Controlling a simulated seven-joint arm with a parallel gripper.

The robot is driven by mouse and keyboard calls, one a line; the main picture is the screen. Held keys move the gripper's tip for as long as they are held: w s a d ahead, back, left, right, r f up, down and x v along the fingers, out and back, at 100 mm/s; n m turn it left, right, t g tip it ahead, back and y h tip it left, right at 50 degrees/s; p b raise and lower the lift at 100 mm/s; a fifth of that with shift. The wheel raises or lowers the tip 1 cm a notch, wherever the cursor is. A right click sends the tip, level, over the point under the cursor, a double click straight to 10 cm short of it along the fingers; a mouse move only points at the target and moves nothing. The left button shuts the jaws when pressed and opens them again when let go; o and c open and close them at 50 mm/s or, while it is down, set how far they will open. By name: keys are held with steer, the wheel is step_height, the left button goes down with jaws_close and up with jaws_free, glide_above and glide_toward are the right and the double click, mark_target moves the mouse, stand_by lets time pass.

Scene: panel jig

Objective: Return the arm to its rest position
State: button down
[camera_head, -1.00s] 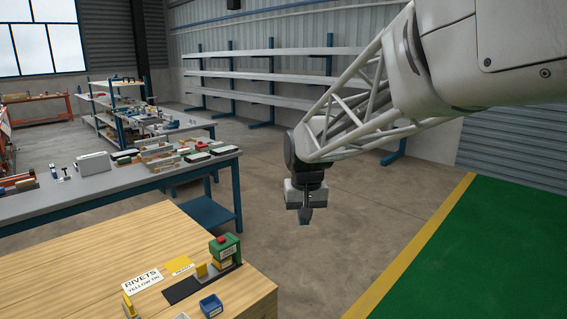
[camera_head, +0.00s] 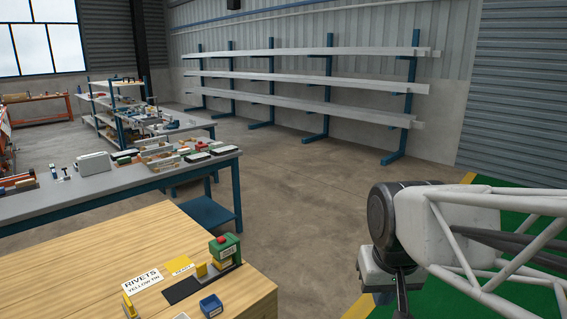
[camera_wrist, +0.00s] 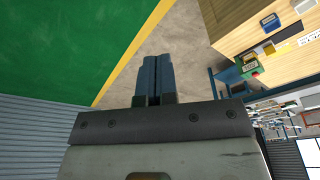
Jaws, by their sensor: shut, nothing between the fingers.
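My gripper (camera_wrist: 155,75) shows in the wrist view with its two blue-grey fingers side by side, shut and empty. In the head view my gripper (camera_head: 384,297) hangs at the lower right, pointing down, clear of the wooden bench (camera_head: 85,262). The fingertips are partly hidden low in that view. The white lattice arm reaches in from the right edge. Below the gripper in the wrist view are bare concrete floor (camera_wrist: 190,40) and green floor (camera_wrist: 60,45).
The wooden bench carries a green block with a red top (camera_head: 224,247), a blue bin (camera_head: 211,306) and a rivets label (camera_head: 142,281). A grey workbench (camera_head: 120,190) stands behind. A rack of long bars (camera_head: 300,80) lines the back wall. Open floor lies between.

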steer(key=s+d+f, duration=0.1)
steer(key=s+f, duration=0.1)
steer(key=s, duration=0.4)
steer(key=shift+s+d+f, duration=0.2)
steer(key=shift+s+d, duration=0.2)
